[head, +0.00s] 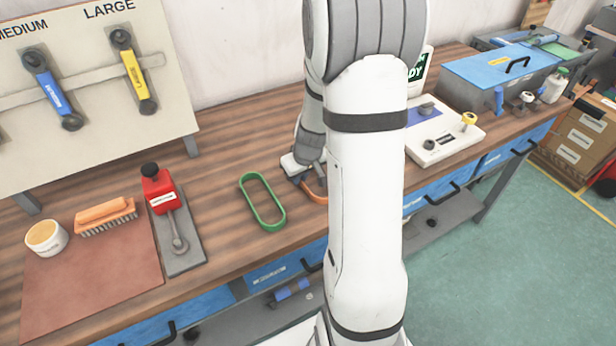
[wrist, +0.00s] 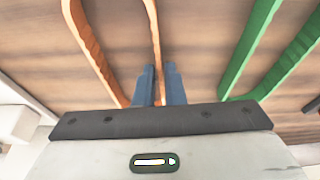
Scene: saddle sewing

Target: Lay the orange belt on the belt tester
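The orange belt (head: 318,197) lies on the wooden bench, mostly hidden behind my arm in the head view. In the wrist view two strands of the orange belt (wrist: 92,55) show. My gripper (head: 303,178) is low over the bench at the belt. In the wrist view the blue-grey fingers (wrist: 160,85) are close together, with the belt's right strand between them and little gap visible.
A green belt (head: 247,186) lies left of my gripper. A red tool on a grey plate (head: 180,259), a brush (head: 105,216) and a tin (head: 46,239) are at left. A board with blue and yellow belts (head: 88,120) stands behind. A blue box (head: 500,75) is beyond the tester.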

